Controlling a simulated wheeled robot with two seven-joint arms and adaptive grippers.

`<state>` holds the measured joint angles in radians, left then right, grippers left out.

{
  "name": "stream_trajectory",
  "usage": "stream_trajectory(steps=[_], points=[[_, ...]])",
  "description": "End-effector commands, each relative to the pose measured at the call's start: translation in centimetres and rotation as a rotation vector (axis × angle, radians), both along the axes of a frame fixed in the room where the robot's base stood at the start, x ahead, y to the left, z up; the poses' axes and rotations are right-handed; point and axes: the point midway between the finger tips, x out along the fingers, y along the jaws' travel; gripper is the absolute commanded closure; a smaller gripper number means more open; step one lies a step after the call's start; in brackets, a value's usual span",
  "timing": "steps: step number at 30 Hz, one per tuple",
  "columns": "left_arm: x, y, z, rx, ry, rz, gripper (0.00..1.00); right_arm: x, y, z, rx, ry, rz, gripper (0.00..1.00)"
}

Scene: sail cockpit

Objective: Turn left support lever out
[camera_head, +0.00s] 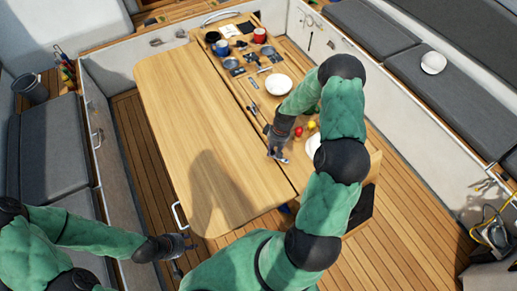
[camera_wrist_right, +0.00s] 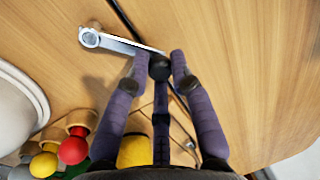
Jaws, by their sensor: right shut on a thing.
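A flat silver metal lever (camera_wrist_right: 110,42) with a round end lies across the dark seam of the wooden table in the right wrist view. It runs from the upper left to between my fingertips. In the head view, a small pale metal end (camera_head: 283,160) shows beside my right gripper (camera_head: 275,145), low over the table near the seam. In the wrist view, my right gripper (camera_wrist_right: 162,62) is shut on the lever's inner end; the fingers hide part of it. My left gripper (camera_head: 184,246) is by the table's near left corner, away from the lever; its finger opening is unclear.
The table (camera_head: 190,110) has a large bare left leaf. A red ball (camera_wrist_right: 73,150) and a yellow ball (camera_wrist_right: 43,164) sit in recesses near my right fingers. A white plate (camera_head: 279,84), cups and tools are farther back. A white handle (camera_head: 179,216) is at the near left edge.

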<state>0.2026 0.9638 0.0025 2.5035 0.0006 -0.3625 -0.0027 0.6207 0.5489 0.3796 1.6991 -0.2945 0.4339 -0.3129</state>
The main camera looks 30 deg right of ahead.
Motion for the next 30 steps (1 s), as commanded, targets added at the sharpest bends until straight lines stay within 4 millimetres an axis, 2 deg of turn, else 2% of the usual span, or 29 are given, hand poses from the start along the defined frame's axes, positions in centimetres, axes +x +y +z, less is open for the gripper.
stream_trajectory(steps=[2, 15, 30], points=[[0.0, 0.0, -0.5, 0.000, 0.000, 0.000, 0.60, -0.4, -0.4, 0.0, -0.003, -0.005, 0.039, 1.00], [0.0, 0.0, -2.6, 0.000, 0.000, 0.000, 0.60, -1.9, 1.4, 0.1, -0.005, -0.007, 0.408, 1.00], [0.0, 0.0, -3.6, 0.000, 0.000, 0.000, 0.60, -4.1, 2.6, 0.3, -0.007, -0.007, 0.803, 1.00]])
